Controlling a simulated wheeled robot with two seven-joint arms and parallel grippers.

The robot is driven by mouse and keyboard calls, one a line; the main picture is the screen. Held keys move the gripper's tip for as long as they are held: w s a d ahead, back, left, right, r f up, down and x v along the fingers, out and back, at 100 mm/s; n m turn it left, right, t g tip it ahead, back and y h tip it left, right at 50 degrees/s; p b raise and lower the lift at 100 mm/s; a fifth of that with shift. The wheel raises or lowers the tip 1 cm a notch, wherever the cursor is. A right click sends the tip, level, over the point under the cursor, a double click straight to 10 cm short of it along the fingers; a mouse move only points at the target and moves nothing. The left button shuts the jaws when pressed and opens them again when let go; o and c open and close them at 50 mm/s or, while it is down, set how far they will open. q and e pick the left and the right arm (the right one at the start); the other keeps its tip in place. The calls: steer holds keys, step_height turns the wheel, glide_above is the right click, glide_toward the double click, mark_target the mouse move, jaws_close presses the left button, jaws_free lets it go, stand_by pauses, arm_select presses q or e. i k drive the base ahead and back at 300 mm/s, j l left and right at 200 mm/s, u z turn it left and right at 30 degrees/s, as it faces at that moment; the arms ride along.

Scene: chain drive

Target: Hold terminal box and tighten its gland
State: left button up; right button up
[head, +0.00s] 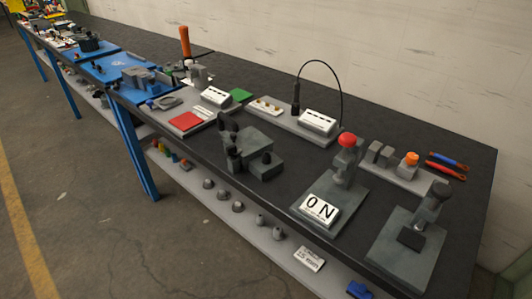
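Neither of my grippers shows in the head view. I cannot tell for sure which item is the terminal box. A light grey box with a dark-marked sloped face (318,121) stands on a grey base at the back of the bench, with a thin black cable arching to an upright black cylinder (296,100). A cluster of grey blocks (148,79) sits on a blue mat farther left. A gland is too small to make out on either.
The dark bench (345,120) runs from far left to near right along a pale wall. Nearby are a red-knobbed press (347,141), a dark grey fixture (250,150), a clamp-like device (428,215) and red and blue-handled tools (446,164). A lower shelf (250,222) holds small parts.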

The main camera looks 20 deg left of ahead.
mark_target(267, 158)
steer(key=j+z, duration=0.2)
steer(key=j, duration=0.7)
steer(key=j+z, duration=0.25)
steer(key=j, duration=0.6)
steer(key=k, duration=0.05)
